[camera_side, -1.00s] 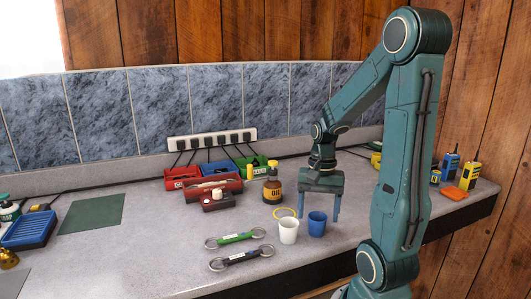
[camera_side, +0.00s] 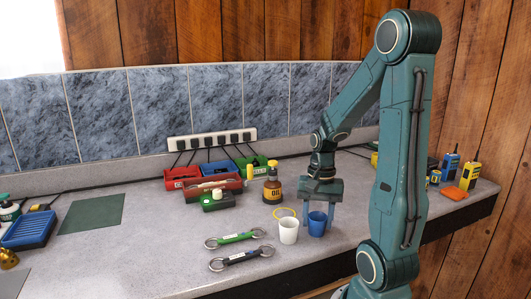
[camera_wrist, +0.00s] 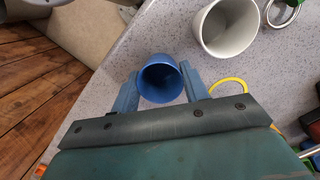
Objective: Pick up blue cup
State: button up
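The blue cup (camera_side: 317,225) stands upright on the grey counter, just right of a white cup (camera_side: 288,231). My gripper (camera_side: 318,221) points down over it, with one finger on each side of it. In the wrist view the blue cup (camera_wrist: 160,80) sits between the two fingers of my gripper (camera_wrist: 159,76), its open mouth facing the camera. A narrow gap shows at the left finger; the right finger is very close to the cup, and contact there is unclear. The white cup (camera_wrist: 226,27) is close by at upper right.
Green (camera_side: 235,238) and dark (camera_side: 242,257) ring-ended straps lie left of the cups. The counter's front edge is close. Walkie-talkies (camera_side: 449,166) stand at the right.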

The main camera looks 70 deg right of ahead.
jog(key=shift+r, duration=0.15)
jog(key=shift+c, duration=0.4)
notch_tip(320, 180, up, 20)
dwell(0.7)
dwell(0.7)
